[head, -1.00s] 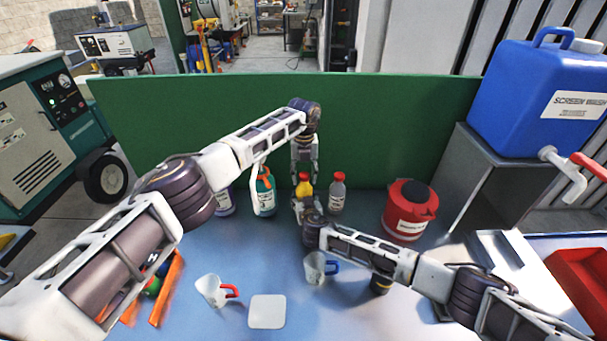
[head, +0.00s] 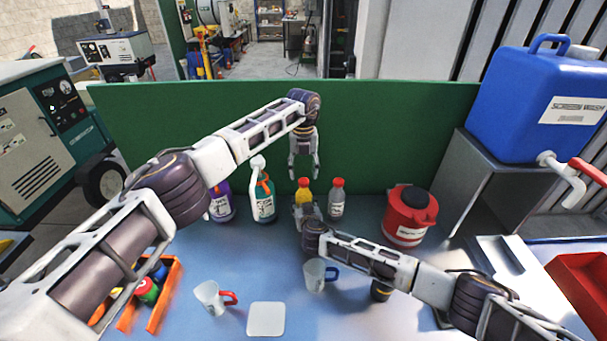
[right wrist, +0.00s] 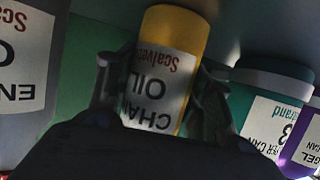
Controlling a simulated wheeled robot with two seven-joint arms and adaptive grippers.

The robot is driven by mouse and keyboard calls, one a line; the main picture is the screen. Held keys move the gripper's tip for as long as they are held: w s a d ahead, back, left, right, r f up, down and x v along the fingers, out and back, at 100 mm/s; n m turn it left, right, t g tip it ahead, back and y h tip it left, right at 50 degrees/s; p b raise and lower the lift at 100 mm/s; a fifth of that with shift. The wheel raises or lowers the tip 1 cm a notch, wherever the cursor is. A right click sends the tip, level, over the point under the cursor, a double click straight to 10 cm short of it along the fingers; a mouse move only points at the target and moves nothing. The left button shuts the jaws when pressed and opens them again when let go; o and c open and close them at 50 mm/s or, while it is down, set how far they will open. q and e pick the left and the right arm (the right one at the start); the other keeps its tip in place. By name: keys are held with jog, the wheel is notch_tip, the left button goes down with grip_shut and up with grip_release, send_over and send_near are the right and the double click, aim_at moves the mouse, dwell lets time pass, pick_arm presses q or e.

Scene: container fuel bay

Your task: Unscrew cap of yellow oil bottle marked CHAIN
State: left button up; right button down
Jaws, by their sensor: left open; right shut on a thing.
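The yellow CHAIN OIL bottle (head: 304,195) stands at the back of the blue table with a red cap (head: 304,182) on top. My right gripper (head: 307,211) is shut around it, low on its body. In the right wrist view the bottle (right wrist: 176,40) appears upside down, its label between the fingers of the right gripper (right wrist: 160,100). My left gripper (head: 304,177) is open and empty, pointing down close above the cap in the picture. I cannot tell the exact gap between its fingertips and the cap.
A grey bottle with a red cap (head: 337,200) stands just right of the yellow one. A teal spray bottle (head: 263,203) and a purple bottle (head: 222,205) stand left. A red can (head: 408,220) is farther right.

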pick_arm(q)
jog(key=shift+c, duration=0.2)
jog(key=shift+w+a+r, duration=0.15)
jog(key=shift+w+r, duration=0.1)
jog(key=shift+r, duration=0.25)
jog(key=shift+w+a+r, duration=0.1)
jog(key=shift+w+r, duration=0.05)
jog(key=shift+r, duration=0.35)
jog(key=shift+w+a+r, duration=0.1)
jog(key=shift+r, duration=0.35)
jog(key=shift+s+d+r+m, duration=0.1)
jog(key=shift+m, duration=0.5)
jog(key=shift+s+r+m, duration=0.1)
jog(key=shift+m, duration=0.5)
pick_arm(e)
jog(key=shift+s, duration=0.1)
pick_arm(q)
jog(key=m, duration=0.5)
jog(key=shift+s+d+r, duration=0.1)
jog(key=shift+s+d, duration=0.15)
jog(key=shift+s, duration=0.05)
jog(key=m, duration=0.3)
jog(key=shift+s, duration=0.1)
jog(key=shift+m, duration=1.8)
